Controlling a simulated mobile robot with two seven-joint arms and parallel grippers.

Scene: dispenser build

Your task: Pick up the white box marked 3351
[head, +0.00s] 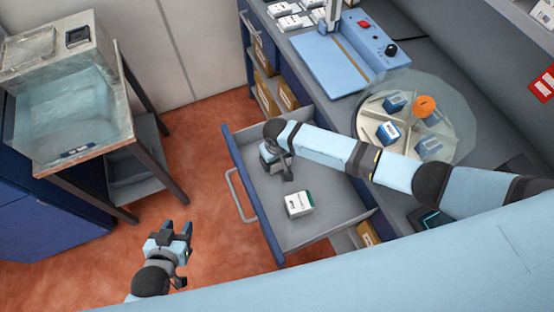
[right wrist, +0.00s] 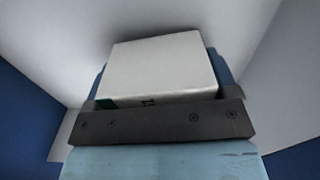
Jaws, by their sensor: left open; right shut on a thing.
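The right wrist view shows a white box (right wrist: 160,68) with a dark green edge and a small dark marking, held between the fingers of my right gripper (right wrist: 165,85). In the head view that gripper (head: 270,160) is low in the open grey drawer (head: 320,220), and its fingers and held box are mostly hidden by the hand. Another white box with a green edge (head: 298,204) lies in the drawer, apart from the hand. I cannot read 3351 on either box. My left gripper (head: 172,236) is open and empty above the red floor, left of the drawer.
A round tray (head: 365,128) on the counter holds blue-and-white boxes and an orange-capped item. A blue device (head: 345,60) and white boxes (head: 290,20) stand behind it. A glass tank (head: 70,110) on a stand is at left. The floor between is clear.

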